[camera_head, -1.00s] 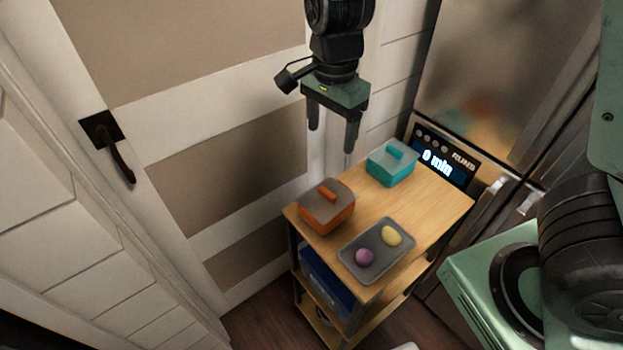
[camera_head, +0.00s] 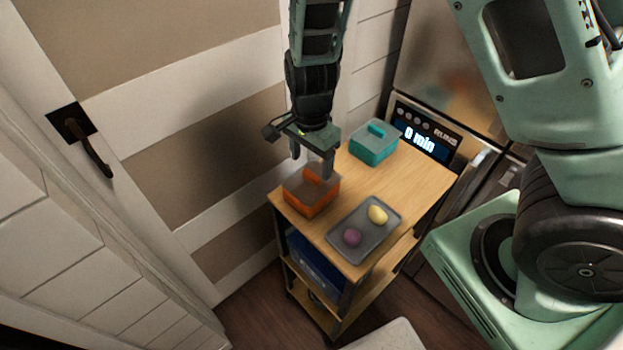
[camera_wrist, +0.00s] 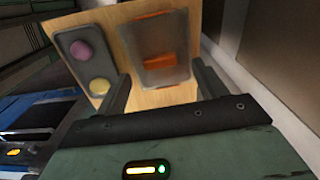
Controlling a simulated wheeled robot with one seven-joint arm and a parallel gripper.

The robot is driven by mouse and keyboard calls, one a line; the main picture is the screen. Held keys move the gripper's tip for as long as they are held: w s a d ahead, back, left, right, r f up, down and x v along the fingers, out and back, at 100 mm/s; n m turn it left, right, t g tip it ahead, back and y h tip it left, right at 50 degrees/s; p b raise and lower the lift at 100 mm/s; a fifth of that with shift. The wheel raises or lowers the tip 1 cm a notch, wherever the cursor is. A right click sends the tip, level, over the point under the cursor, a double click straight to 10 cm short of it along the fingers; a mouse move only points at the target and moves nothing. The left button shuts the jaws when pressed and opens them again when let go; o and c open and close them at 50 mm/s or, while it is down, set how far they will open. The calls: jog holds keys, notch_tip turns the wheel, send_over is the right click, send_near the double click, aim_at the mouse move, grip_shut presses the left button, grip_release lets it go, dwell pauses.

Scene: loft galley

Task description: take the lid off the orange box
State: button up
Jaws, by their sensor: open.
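The orange box (camera_head: 314,206) stands on the left part of the wooden cart top. Its grey, see-through-looking lid (camera_head: 297,184) is on it, with an orange handle on top. In the wrist view the lid (camera_wrist: 182,75) and its orange handle (camera_wrist: 158,66) show between my finger tips. My gripper (camera_head: 312,165) is open and empty, pointing down close above the lid, and hides part of the handle in the head view. I cannot tell whether the fingers touch the lid.
A teal lidded box (camera_head: 373,148) stands at the back of the cart top (camera_head: 415,185). A grey tray (camera_head: 340,238) with a purple ball (camera_head: 352,237) and a yellow ball (camera_head: 377,214) lies at the front. A panelled wall and steel appliance are close behind.

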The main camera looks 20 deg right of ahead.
aim_at(312, 175)
jog(key=shift+d+f, duration=0.1)
jog(key=shift+f, duration=1.8)
jog(key=c, duration=1.1)
jog(key=shift+o, duration=0.2)
jog(key=shift+r, duration=0.15)
